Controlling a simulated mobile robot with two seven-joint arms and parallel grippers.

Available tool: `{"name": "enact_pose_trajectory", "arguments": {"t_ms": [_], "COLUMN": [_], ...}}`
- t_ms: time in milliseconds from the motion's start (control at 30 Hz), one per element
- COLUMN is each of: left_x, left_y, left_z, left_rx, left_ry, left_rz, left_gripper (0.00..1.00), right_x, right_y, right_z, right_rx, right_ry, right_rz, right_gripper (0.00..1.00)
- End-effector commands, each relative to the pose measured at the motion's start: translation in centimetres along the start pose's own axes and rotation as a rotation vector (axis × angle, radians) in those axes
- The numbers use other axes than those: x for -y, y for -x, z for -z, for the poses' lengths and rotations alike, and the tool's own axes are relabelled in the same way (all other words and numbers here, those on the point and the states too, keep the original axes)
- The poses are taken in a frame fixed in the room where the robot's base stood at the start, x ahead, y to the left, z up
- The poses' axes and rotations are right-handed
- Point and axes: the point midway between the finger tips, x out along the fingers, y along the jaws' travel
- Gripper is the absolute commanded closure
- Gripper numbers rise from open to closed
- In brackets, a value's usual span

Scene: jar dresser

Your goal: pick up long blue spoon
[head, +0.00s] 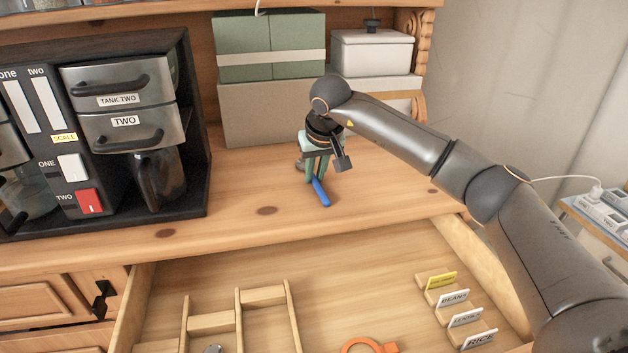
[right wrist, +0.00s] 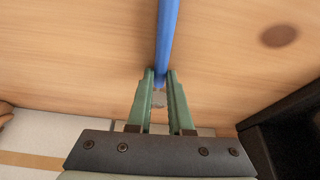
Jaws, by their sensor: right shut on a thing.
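The long blue spoon (head: 321,193) shows in the head view on or just above the dresser top, its blue end pointing toward the open drawer. My right gripper (head: 313,180) is over it, pointing down, with green fingers. In the right wrist view the blue shaft (right wrist: 167,40) runs up from between the fingertips of the right gripper (right wrist: 159,80), which are shut on it. The rest of the spoon is hidden by the gripper. I cannot tell whether the spoon still touches the wood. My left gripper is not in view.
A coffee machine (head: 125,130) stands at the left. The open drawer (head: 360,275) in front has dividers, label cards (head: 453,300) and an orange object (head: 370,345). The dresser top (head: 250,190) is clear around the spoon.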

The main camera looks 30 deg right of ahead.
Motion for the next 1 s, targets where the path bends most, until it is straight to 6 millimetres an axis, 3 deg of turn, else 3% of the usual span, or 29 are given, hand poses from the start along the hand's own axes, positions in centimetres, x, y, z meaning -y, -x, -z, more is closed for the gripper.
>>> {"name": "enact_pose_trajectory", "arguments": {"t_ms": [333,467,633,867,1000], "left_x": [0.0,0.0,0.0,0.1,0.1], "left_y": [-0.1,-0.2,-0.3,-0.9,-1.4], "left_z": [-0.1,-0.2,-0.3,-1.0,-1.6], "left_rx": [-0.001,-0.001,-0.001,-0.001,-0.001], "left_ry": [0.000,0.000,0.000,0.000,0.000], "left_rz": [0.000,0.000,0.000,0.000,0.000], "left_gripper": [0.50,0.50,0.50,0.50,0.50], "right_x": [0.2,0.1,0.3,2.3,3.9], "right_y": [-0.1,0.8,3.8,10.5,13.1], "right_z": [-0.1,0.3,1.3,-0.5,-3.0], "right_rx": [0.005,0.003,-0.003,-0.006,-0.004], "right_ry": [0.003,0.001,0.004,0.005,0.006], "right_rz": [0.002,0.001,0.002,0.001,0.001], "right_gripper": [1.00,1.00,1.00,1.00,1.00]}}
